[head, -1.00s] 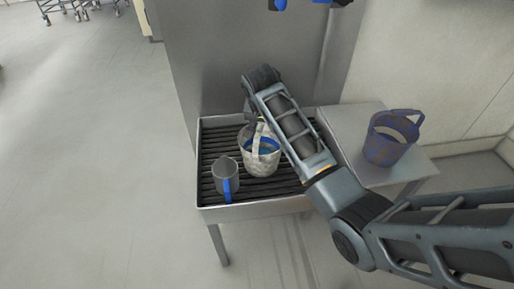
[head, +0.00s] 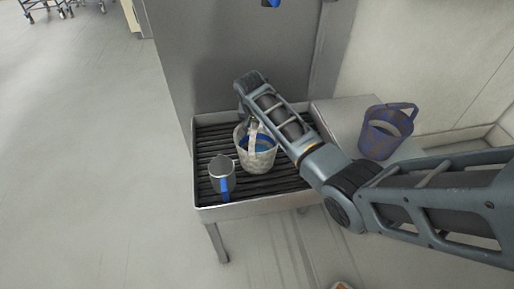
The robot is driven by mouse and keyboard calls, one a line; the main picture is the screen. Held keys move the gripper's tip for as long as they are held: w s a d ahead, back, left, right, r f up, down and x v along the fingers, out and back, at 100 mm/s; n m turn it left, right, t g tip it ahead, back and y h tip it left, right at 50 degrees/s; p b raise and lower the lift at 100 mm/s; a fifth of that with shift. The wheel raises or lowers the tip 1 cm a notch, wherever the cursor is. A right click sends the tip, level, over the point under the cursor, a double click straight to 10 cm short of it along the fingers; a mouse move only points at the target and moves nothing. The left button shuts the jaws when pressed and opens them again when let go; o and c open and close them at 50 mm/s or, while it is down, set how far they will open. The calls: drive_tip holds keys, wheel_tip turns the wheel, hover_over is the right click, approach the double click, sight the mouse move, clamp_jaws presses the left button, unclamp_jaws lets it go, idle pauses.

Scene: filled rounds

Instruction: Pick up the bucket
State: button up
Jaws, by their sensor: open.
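A pale, mottled bucket (head: 257,160) with blue inside stands upright on a slatted metal rack table (head: 250,209). Its light handle is raised over the opening. My gripper (head: 247,122) reaches down from the end of my arm at the bucket's far rim, close to the handle. It is small and partly hidden by the wrist and the bucket; the jaws look open, and I cannot tell whether they touch the handle. A second, blue and grey bucket (head: 384,136) with a raised handle stands on the side table at the right.
A grey jug with a blue handle (head: 222,177) stands on the rack just left of the pale bucket. A side table (head: 341,119) adjoins the rack at the right. A grey metal panel (head: 235,55) rises behind. The floor at the left is clear.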

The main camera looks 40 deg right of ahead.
drive_tip(key=shift+c, duration=0.5)
clamp_jaws()
idle(0.9)
